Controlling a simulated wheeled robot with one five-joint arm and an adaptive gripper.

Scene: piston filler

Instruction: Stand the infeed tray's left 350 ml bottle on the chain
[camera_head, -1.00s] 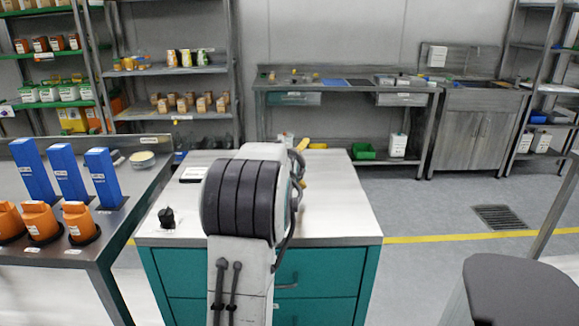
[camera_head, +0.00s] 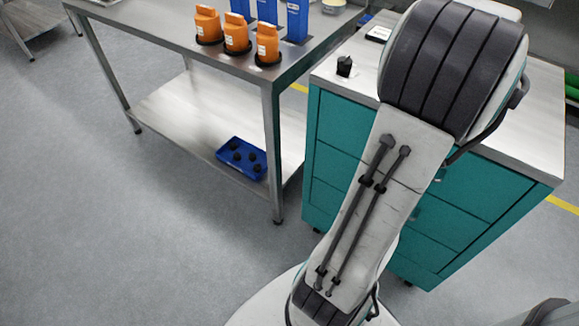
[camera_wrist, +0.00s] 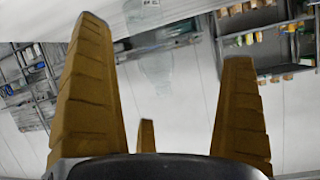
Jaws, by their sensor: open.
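In the wrist view my gripper (camera_wrist: 163,42) is open, with ochre ribbed fingers spread apart. A faint, see-through bottle shape (camera_wrist: 160,68) shows beyond the fingers, near the top middle, with a small label at its upper end. I cannot tell its size or whether it is the left 350 ml one. Nothing is seen held between the fingers. The gripper is out of the head view. I cannot make out the infeed tray or the chain in either current view.
A teal drawer cabinet (camera_head: 350,165) with a pale top stands close beyond my arm, bearing a black knob (camera_head: 344,66). Left of it is a steel table (camera_head: 200,55) with orange units (camera_head: 237,35) and blue blocks (camera_head: 297,20). A blue tray (camera_head: 241,158) lies on its lower shelf. Floor at left is clear.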

